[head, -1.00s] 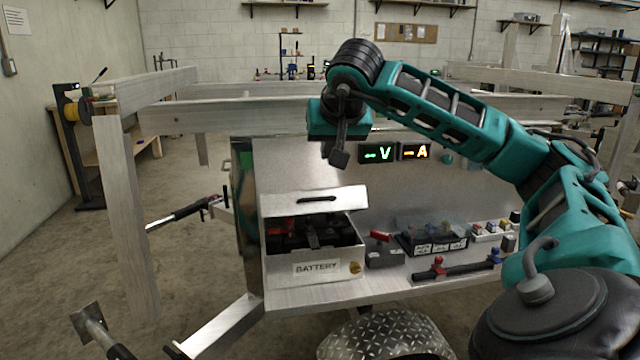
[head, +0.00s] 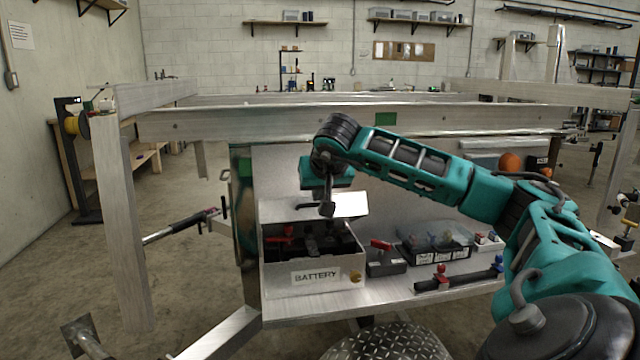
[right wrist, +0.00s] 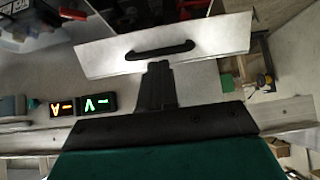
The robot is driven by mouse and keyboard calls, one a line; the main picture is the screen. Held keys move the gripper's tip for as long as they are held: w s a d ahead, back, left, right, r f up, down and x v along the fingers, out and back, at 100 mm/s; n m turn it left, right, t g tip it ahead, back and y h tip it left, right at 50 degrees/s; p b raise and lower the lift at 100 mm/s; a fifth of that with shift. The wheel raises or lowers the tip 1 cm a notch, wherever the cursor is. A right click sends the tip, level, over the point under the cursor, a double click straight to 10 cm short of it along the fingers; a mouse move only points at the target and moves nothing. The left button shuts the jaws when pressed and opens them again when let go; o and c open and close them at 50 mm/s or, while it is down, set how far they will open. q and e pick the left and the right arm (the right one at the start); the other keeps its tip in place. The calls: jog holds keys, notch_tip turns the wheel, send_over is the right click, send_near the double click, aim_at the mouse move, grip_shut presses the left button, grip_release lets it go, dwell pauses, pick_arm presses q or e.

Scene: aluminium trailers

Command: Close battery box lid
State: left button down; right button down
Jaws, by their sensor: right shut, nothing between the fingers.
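The battery box (head: 316,277) is a grey metal box labelled BATTERY on the metal shelf. Its lid (head: 350,206) stands open at the back, with a black handle that shows in the right wrist view (right wrist: 160,50). Dark parts and a red piece show inside the box. My right gripper (head: 327,209) is shut and empty, in front of the raised lid in the head view. In the right wrist view its black fingers (right wrist: 158,68) point at the lid (right wrist: 100,56), close to the handle; I cannot tell whether they touch. My left gripper is not in view.
Right of the box are a red-handled switch (head: 383,258), a black bar with red and blue studs (head: 455,279) and a clear-covered fuse block (head: 437,242). The trailer's upper rail (head: 220,125) runs behind the arm. Lit displays (right wrist: 82,105) show in the wrist view.

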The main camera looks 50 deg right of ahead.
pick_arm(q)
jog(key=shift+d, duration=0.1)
pick_arm(e)
jog(key=shift+f, duration=0.15)
